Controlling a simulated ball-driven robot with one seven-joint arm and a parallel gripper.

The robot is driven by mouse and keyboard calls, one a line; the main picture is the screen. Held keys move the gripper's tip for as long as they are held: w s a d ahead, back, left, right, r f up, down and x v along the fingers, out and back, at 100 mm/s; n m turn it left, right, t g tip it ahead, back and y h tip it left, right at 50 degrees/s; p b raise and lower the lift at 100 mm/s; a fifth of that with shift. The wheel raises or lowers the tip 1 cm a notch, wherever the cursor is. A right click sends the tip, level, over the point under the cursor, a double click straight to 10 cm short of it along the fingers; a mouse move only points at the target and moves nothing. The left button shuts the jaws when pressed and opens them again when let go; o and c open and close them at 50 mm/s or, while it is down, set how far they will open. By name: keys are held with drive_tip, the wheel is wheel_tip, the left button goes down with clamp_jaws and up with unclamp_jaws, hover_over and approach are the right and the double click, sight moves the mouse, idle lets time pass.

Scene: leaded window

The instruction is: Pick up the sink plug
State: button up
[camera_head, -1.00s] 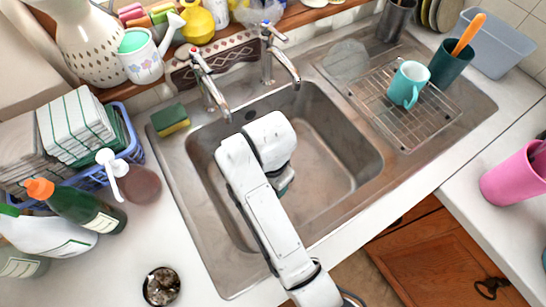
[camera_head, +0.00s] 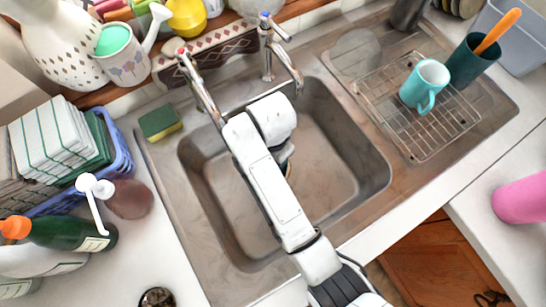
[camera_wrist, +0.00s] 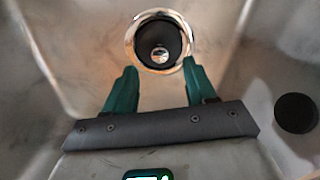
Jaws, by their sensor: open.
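In the wrist view, a round piece with a bright metal rim, dark inside and a small shiny centre, looks like the sink plug (camera_wrist: 159,40). I cannot tell whether it sits in the drain. My gripper (camera_wrist: 161,68) is open, its two green fingers pointing at the piece, with the tips near the lower rim on either side. Nothing shows between the fingers except the rim and the basin floor. In the head view my white arm reaches down into the metal sink (camera_head: 340,150); it hides the plug and most of the gripper.
A black disc or hole (camera_wrist: 296,113) shows at the right in the wrist view. Two taps (camera_head: 203,88) (camera_head: 268,45) overhang the basin's back edge. A sponge (camera_head: 160,122) lies on the left rim. A wire rack (camera_head: 425,105) with a turquoise mug (camera_head: 424,84) stands right.

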drive_tip(key=shift+f, duration=2.85)
clamp_jaws()
